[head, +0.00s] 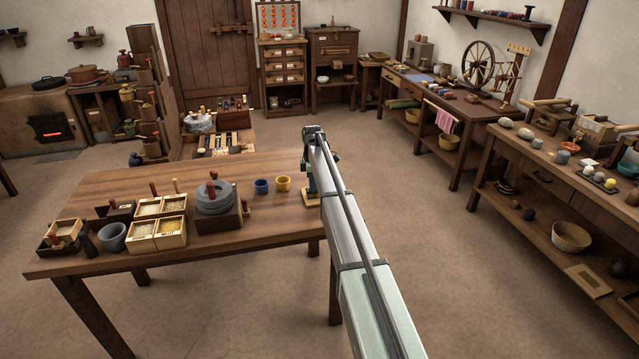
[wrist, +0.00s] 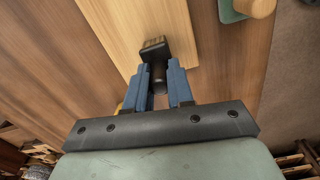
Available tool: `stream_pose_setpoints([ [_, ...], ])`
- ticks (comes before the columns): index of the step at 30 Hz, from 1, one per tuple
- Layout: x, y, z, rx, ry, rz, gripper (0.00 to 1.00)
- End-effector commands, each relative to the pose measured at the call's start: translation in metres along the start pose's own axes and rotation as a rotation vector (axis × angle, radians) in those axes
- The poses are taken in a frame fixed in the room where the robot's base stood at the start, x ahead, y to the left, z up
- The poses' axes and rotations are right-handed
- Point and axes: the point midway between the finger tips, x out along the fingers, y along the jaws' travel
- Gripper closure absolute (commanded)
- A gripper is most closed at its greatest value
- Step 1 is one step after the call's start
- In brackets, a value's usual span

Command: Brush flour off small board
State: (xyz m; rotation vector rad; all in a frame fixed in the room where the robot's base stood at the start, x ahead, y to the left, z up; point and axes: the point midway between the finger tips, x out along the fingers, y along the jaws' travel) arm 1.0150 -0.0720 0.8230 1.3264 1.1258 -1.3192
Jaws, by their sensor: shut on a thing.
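My gripper (head: 309,184) is at the right end of the wooden table (head: 105,182). In the wrist view its blue fingers (wrist: 160,82) are shut on a small dark brush (wrist: 155,50), with the brush head beyond the fingertips. The brush head shows over the pale small board (wrist: 122,22); I cannot tell whether it touches. A bit of pale wood, probably this board, shows beneath my gripper in the head view (head: 311,203). No flour can be made out on the board's visible part.
A blue cup (head: 261,186) and a yellow cup (head: 283,184) stand just left of my gripper. Farther left are a grey stone quern (head: 214,197), grain boxes (head: 158,226) and a grey mortar (head: 112,237). A green object (wrist: 232,12) lies near the board.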

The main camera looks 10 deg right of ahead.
Motion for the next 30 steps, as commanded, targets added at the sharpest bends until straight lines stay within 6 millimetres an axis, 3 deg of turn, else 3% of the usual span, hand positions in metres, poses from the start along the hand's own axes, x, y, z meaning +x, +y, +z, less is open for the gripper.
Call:
stream_pose_setpoints([
  [6, 0.000, -0.004, -0.021, 0.000, 0.001, 0.000, 1.00],
  [8, -0.004, -0.003, -0.019, 0.001, 0.001, 0.000, 1.00],
  [10, -0.022, -0.003, -0.019, 0.001, 0.001, 0.002, 1.00],
  [30, -0.077, -0.003, -0.018, 0.001, 0.000, 0.000, 1.00],
])
